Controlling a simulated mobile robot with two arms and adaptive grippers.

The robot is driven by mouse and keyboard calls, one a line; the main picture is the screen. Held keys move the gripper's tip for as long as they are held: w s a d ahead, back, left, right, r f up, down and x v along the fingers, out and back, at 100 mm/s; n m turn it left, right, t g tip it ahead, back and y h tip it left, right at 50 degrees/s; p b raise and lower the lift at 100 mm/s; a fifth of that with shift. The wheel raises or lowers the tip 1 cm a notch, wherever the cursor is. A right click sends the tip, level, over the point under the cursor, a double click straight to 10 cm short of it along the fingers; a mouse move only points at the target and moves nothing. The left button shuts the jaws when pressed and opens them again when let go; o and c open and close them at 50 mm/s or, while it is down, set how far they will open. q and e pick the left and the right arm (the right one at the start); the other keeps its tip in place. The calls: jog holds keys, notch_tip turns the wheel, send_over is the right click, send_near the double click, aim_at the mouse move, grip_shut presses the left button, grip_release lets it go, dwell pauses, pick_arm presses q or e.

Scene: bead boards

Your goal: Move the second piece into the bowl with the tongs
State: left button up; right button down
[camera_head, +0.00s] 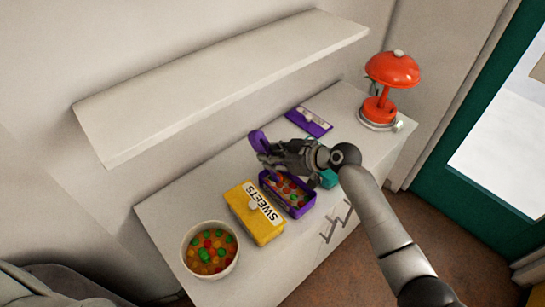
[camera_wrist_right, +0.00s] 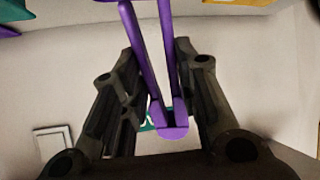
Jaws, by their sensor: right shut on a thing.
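My right gripper (camera_head: 268,158) is shut on the purple tongs (camera_head: 257,141), above the open purple box (camera_head: 301,211) of coloured sweets. In the right wrist view the tongs (camera_wrist_right: 172,131) sit between its fingers (camera_wrist_right: 157,60), and their two arms run out of the top edge, so their tips are hidden there. In the head view I cannot tell whether the tongs hold a piece. The white bowl (camera_head: 224,273) stands at the near left end of the cabinet top with several coloured pieces in it. My left gripper is not in view.
A yellow SWEETS box (camera_head: 240,207) stands between the bowl and the purple box. A teal object (camera_head: 329,179) is partly behind my arm. A purple lid (camera_head: 308,122) lies at the back. A red lamp (camera_head: 391,70) stands at the far right. A white shelf (camera_head: 220,85) overhangs the back.

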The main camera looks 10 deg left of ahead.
notch_tip(320, 180, up, 10)
jog(key=p, duration=0.6)
